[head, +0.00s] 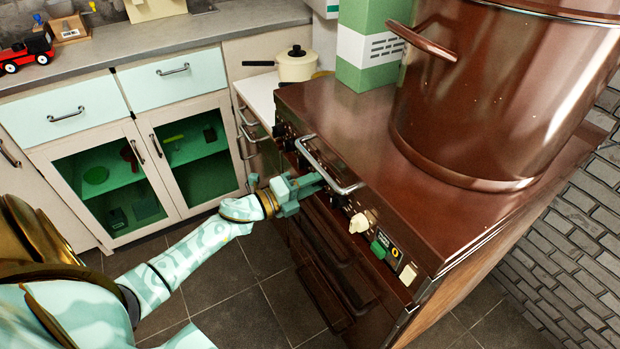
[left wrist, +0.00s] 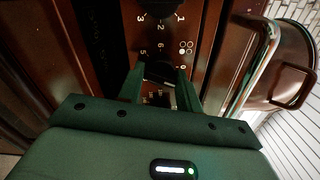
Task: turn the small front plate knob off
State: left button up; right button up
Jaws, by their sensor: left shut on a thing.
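The brown stove (head: 400,150) has a front panel with several knobs below a metal rail. My left gripper (head: 322,181) reaches the panel under this rail from the left. In the left wrist view the gripper (left wrist: 160,80) has its two green fingers closed on the sides of a dark knob (left wrist: 158,72), next to a small four-circle plate marking (left wrist: 186,47). Fingers hide part of the knob, so its pointer position cannot be told. Another dark knob (left wrist: 156,12) with printed numbers shows beyond it. My right gripper is in neither view.
A large brown pot (head: 500,100) stands on the stove. The front rail (head: 325,165) runs close over my gripper. A cream knob (head: 359,222) and a green switch (head: 380,246) are farther along the panel. A cream saucepan (head: 296,66) stands on the counter behind.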

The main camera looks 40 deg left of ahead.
pick_arm(q)
jog(key=shift+n+p, duration=1.25)
jog(key=shift+n, duration=0.95)
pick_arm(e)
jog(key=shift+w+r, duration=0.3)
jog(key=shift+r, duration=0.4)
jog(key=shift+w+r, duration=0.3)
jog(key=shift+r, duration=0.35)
pick_arm(q)
jog(key=o, duration=0.9)
jog(key=shift+a, duration=0.1)
jog(key=shift+o, duration=0.2)
jog(key=p+v, duration=0.2)
jog(key=v, duration=1.4)
jog(key=shift+s, duration=0.25)
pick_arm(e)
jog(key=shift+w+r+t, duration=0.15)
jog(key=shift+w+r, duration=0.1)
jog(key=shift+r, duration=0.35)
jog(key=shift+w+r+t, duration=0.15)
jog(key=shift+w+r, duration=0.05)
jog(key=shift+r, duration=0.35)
